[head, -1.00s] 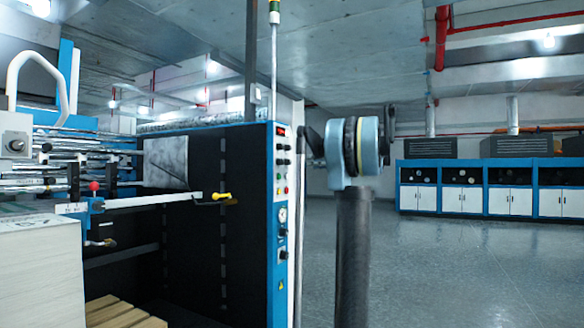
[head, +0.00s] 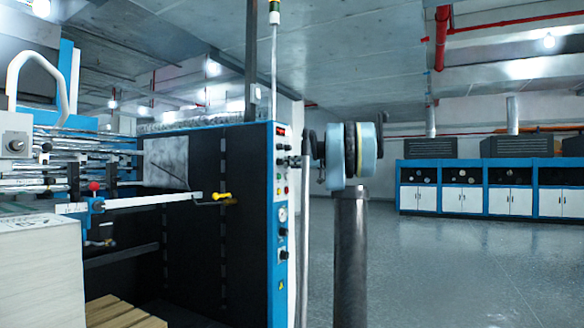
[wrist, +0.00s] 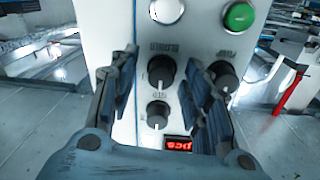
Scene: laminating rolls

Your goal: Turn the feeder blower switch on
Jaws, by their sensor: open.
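The feeder's control panel (wrist: 112,20) fills the middle of the wrist view, upside down compared with the head view. The black knob (wrist: 160,70) beside a blurred label that seems to read BLOWER is the blower switch; its pale mark points down in the picture. My gripper (wrist: 164,75) is open, with one finger left of this knob and one right of it. I cannot tell whether either finger touches it. In the head view my gripper (head: 300,160) is at the panel's right side, small and partly hidden by my wrist.
A second black knob (wrist: 157,114) and a red display (wrist: 178,145) lie below the blower knob in the wrist view. Another knob (wrist: 222,77) is close by the right finger. Green (wrist: 240,16) and white (wrist: 167,9) buttons are above. Open floor (head: 440,260) lies to the right.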

